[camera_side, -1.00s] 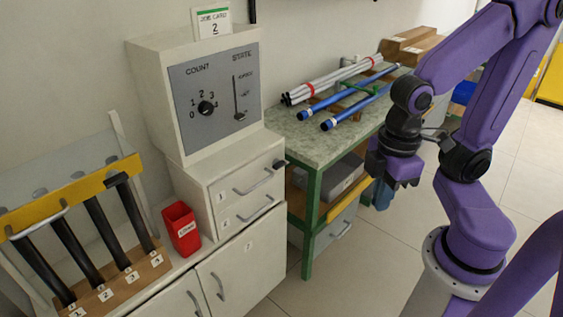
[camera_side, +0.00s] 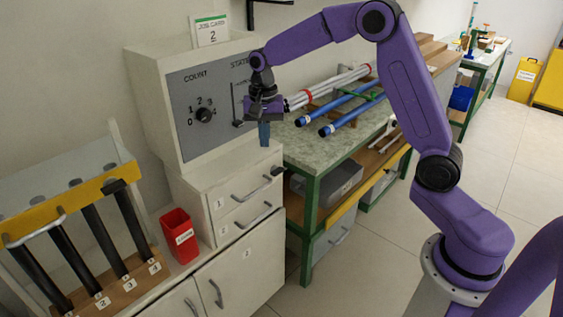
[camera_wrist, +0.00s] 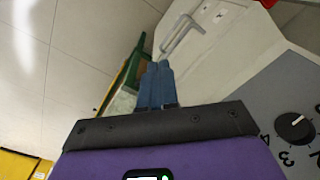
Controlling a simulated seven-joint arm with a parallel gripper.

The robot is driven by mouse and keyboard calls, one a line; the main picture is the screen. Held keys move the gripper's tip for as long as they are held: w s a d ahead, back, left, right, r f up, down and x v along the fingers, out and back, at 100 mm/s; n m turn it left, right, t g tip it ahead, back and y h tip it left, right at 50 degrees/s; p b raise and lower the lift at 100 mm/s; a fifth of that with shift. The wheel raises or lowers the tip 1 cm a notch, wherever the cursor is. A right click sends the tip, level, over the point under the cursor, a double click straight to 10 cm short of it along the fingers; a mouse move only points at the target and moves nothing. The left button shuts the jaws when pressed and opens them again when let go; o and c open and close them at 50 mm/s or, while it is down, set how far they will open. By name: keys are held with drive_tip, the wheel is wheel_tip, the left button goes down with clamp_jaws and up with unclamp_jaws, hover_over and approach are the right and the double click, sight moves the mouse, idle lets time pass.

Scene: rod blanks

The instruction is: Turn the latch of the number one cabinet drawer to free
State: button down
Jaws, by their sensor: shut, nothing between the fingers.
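The number one cabinet drawer (camera_side: 230,198) is closed, with a label and a bar handle. A small dark latch (camera_side: 278,170) sits at the drawer's upper right corner in the side view. Its exact turn is too small to tell. My gripper (camera_side: 264,138) points down in front of the control panel, above the drawer and latch, apart from both. Its blue fingers (camera_wrist: 157,84) are together and empty in the wrist view. That view also shows a drawer handle (camera_wrist: 182,33) beyond the fingertips; I cannot make out the latch there.
A control panel (camera_side: 215,122) with a dial and a slider stands above the drawers. A green-framed bench (camera_side: 340,150) with blue and white rods is close on the right. A red bin (camera_side: 180,237) and a rack of black rods (camera_side: 92,240) stand left. The floor is clear.

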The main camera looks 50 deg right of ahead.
drive_tip(key=w+d+f+m, duration=0.3)
drive_tip(key=w+d+m, duration=0.3)
drive_tip(key=d, duration=0.3)
drive_tip(key=m, duration=0.3)
approach(282, 168)
wheel_tip(282, 168, down, 7)
drive_tip(key=shift+w+a+r, duration=0.1)
drive_tip(key=shift+d+y, duration=0.3)
drive_tip(key=shift+y, duration=0.5)
drive_tip(key=shift+d+f, duration=0.15)
drive_tip(key=shift+f, duration=0.1)
